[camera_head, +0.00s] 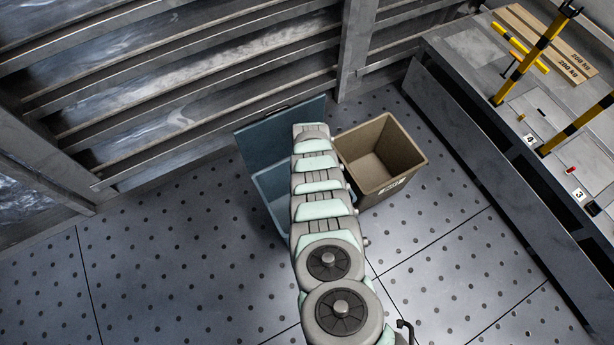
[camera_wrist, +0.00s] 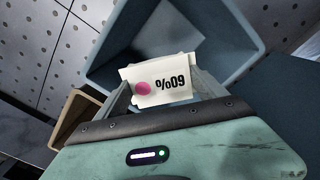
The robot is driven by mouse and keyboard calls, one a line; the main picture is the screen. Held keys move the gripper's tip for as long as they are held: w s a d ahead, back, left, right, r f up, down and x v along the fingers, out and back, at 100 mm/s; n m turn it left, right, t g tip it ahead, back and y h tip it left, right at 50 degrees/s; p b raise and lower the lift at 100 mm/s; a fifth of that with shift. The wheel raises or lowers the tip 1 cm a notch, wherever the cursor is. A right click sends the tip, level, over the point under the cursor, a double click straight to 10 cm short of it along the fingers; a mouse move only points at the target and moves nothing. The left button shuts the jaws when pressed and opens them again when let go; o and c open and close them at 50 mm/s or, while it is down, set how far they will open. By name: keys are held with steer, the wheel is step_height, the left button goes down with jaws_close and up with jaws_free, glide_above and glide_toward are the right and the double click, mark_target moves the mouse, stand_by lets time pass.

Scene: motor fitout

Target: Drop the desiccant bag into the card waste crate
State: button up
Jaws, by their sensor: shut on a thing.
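Behind the bag in that view is the open mouth of a blue crate (camera_wrist: 240,38). In the head view the blue crate (camera_head: 272,196) stands on the floor, partly covered by my arm, which also hides my gripper and the bag. A tan crate (camera_head: 402,172), open and empty-looking, stands just right of it. Its label is too small to read. I cannot tell which one is for card waste.
A dark blue lid (camera_head: 262,140) stands raised at the back of the blue crate. A slatted metal wall (camera_head: 190,75) runs behind. A grey bench (camera_head: 490,140) with yellow-black posts is at the right. The floor at the left is clear.

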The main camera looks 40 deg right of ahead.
step_height(320, 180, down, 2)
steer(key=shift+f+b, duration=0.1)
steer(key=shift+b, duration=0.5)
steer(key=o, duration=1.5)
step_height(320, 180, up, 11)
steer(key=p, duration=0.7)
steer(key=shift+p, duration=0.35)
